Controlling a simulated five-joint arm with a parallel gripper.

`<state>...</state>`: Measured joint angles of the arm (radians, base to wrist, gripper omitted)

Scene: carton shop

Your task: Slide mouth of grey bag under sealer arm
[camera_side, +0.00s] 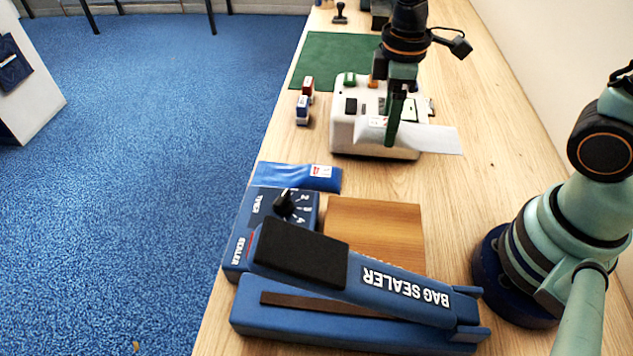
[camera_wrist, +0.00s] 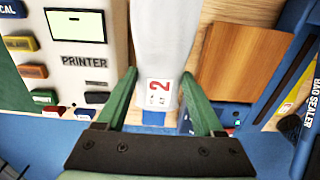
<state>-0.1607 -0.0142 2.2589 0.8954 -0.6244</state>
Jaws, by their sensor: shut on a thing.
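The grey bag (camera_side: 435,138) is pale and flat, and sticks out to the right of my gripper (camera_side: 391,138) over the white printer in the side view. In the wrist view the bag (camera_wrist: 165,40) runs up between the fingers and carries a white label with a red 2. My gripper (camera_wrist: 159,76) is shut on it. The blue bag sealer (camera_side: 350,325) lies at the near end of the bench, apart from the bag. Its sealer arm (camera_side: 400,285) is tilted up over the base, with a black pad on its raised left end. The bag's mouth is not clearly made out.
The printer (camera_side: 375,150) stands under my gripper. A blue packet (camera_side: 285,176) lies beside the timer box (camera_side: 262,225). A wooden block (camera_side: 380,235) sits behind the sealer arm. Small stamps (camera_side: 303,108) stand near the green mat (camera_side: 325,55). Bare bench lies between printer and block.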

